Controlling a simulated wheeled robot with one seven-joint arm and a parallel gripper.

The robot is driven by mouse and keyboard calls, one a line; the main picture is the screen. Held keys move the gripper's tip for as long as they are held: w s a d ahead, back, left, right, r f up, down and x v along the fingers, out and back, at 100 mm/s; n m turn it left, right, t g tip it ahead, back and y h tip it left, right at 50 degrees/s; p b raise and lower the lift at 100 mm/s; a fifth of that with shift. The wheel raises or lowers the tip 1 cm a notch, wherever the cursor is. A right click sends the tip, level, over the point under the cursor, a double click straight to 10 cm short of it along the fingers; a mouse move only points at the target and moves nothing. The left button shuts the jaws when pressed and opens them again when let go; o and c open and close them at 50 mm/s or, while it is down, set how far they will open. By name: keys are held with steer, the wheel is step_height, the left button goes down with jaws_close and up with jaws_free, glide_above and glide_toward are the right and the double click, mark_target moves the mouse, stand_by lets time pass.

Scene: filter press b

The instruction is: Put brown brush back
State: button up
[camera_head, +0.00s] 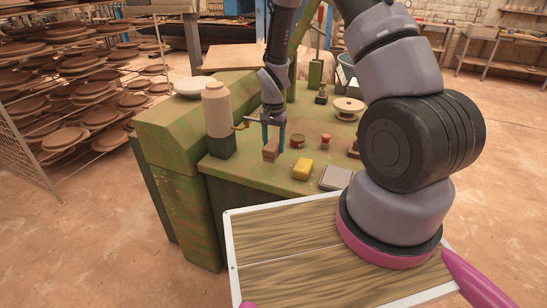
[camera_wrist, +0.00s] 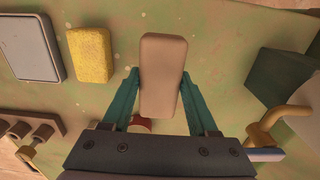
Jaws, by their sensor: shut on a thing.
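The brown brush (camera_head: 271,149) is a small tan-brown block over the green worktop. In the wrist view the brush (camera_wrist: 162,75) stands out as a smooth rounded bar between two teal fingers. My gripper (camera_wrist: 161,88) is shut on it, one finger along each long side. In the head view my gripper (camera_head: 273,136) points down at the left front part of the worktop. Whether the brush touches the worktop or hangs just above it I cannot tell. Its underside is hidden.
On the green worktop (camera_head: 250,172) stand a yellow sponge (camera_head: 302,169), a dark tin (camera_head: 298,141), a red knob-like piece (camera_head: 325,141) and a grey flat block (camera_head: 336,177). A beige canister (camera_head: 217,110) with a tap stands close left of my gripper. Racks of brown plates (camera_head: 75,90) are at left.

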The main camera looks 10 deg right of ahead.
steer(key=shift+f, duration=2.3)
steer(key=shift+f, duration=0.15)
steer(key=o, duration=1.3)
